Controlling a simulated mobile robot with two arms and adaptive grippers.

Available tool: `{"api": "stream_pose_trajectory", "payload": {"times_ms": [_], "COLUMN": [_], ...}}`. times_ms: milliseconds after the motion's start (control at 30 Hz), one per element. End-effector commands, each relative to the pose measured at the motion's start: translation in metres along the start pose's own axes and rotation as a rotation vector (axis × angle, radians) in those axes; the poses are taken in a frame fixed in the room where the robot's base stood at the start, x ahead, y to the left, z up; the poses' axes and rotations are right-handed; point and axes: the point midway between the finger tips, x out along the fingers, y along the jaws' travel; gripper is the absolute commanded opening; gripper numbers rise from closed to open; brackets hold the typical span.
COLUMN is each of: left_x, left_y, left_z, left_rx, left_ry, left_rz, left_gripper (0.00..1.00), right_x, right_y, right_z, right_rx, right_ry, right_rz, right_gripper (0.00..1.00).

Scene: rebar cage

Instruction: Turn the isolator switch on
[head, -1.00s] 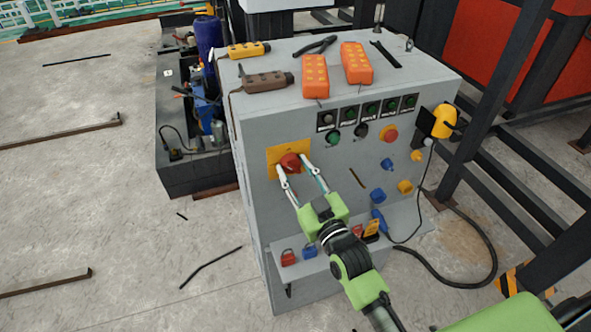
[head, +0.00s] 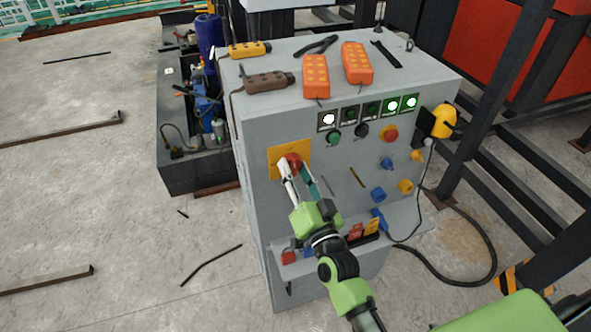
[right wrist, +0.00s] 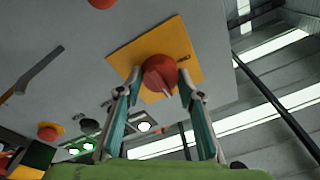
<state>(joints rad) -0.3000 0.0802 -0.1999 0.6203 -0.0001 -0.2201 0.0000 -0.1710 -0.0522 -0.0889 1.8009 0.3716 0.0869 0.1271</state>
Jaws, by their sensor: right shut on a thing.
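The isolator switch is a red rotary knob (head: 291,163) on a yellow plate (head: 274,162) at the left of the grey cabinet's front face (head: 258,205). My right gripper (head: 295,168) is shut on the red knob, with one finger on each side. In the right wrist view the knob (right wrist: 160,74) sits between the two fingertips (right wrist: 161,82), and a pale mark shows on its face. Several indicator lamps on the cabinet are lit, among them a white one (head: 329,119) and a bright green one (head: 411,102). My left gripper is not in view.
Orange pendants (head: 315,76), a yellow pendant (head: 249,50) and pliers (head: 316,45) lie on the cabinet top. A low shelf (head: 330,260) with padlocks juts out below. A black cable (head: 470,275) loops on the floor at the right.

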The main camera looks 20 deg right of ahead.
Motion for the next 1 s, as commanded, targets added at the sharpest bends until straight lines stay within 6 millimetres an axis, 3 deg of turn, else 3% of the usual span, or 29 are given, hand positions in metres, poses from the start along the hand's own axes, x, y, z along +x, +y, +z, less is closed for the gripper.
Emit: {"api": "stream_pose_trajectory", "payload": {"times_ms": [600,633,700,1000], "left_x": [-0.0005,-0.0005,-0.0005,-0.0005], "left_y": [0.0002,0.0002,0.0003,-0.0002], "left_z": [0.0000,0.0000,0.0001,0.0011], "left_rx": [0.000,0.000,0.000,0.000], "left_ry": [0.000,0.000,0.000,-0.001], "left_rz": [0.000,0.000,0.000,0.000], "left_gripper": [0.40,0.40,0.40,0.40], "right_x": [-0.0005,-0.0005,-0.0004,-0.0004], "right_y": [0.0005,0.0005,0.0004,0.0001], "right_z": [0.0019,0.0019,0.0017,0.0007], "right_rx": [0.043,0.043,0.042,0.040], "right_ry": [-0.001,-0.001,-0.001,0.002], "right_rz": [0.006,0.006,0.006,0.005], "right_gripper": [0.13,0.40,0.51,0.51]}}
